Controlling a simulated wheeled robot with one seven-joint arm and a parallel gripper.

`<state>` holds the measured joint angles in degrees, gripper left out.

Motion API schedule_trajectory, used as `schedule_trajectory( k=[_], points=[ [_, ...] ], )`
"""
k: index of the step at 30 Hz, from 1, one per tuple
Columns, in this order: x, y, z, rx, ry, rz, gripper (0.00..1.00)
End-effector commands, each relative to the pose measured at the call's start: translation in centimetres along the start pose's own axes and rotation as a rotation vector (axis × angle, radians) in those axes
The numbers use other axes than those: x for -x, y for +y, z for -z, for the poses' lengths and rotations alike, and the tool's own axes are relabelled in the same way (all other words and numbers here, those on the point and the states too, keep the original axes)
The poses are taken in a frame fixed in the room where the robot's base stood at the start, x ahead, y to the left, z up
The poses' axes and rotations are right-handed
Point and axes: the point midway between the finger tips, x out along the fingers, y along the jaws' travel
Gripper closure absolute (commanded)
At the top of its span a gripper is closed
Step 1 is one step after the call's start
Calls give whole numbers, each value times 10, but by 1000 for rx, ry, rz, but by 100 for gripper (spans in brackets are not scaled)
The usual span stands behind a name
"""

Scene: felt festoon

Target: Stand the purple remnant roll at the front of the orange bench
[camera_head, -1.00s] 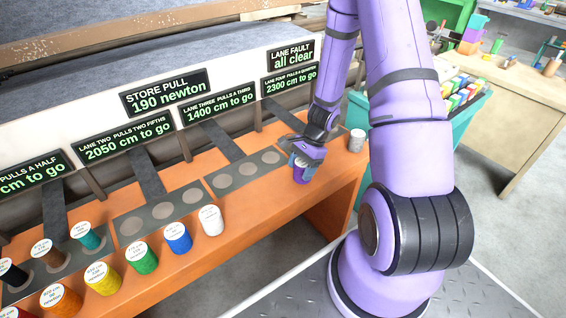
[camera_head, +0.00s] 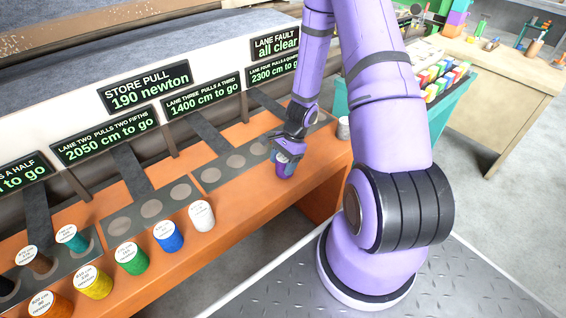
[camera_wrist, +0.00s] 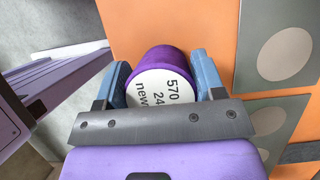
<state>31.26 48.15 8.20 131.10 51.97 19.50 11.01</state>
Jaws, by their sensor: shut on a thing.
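The purple remnant roll (camera_wrist: 158,62) stands between the two fingers of my gripper (camera_wrist: 160,84) in the wrist view, its white label facing the camera. Part of the label is hidden by the gripper body. In the head view my gripper (camera_head: 287,160) is shut on the purple roll (camera_head: 285,171) near the front edge of the orange bench (camera_head: 318,156). The roll looks upright. Whether its base touches the bench I cannot tell.
White (camera_head: 201,215), blue (camera_head: 168,236), green (camera_head: 131,258) and yellow (camera_head: 93,281) rolls stand along the bench front to the left. A grey roll (camera_head: 343,128) stands to the right. Grey plates with round spots (camera_head: 237,161) lie behind. A teal bin (camera_head: 445,110) stands at the right.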

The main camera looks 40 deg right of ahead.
Motion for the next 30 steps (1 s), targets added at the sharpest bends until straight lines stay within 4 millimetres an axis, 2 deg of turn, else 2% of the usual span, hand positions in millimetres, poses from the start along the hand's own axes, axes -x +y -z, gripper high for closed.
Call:
schedule_trajectory(
  k=[5,6,9,20,26,30],
  points=[
    [-2,0,1,0,-1,-1,63],
    [-3,0,1,0,-1,-1,33],
    [-2,0,1,0,0,0,12],
    [1,0,0,0,1,1,12],
    [24,-1,0,2,3,2,12],
    [50,-1,0,2,3,4,12]
  ],
)
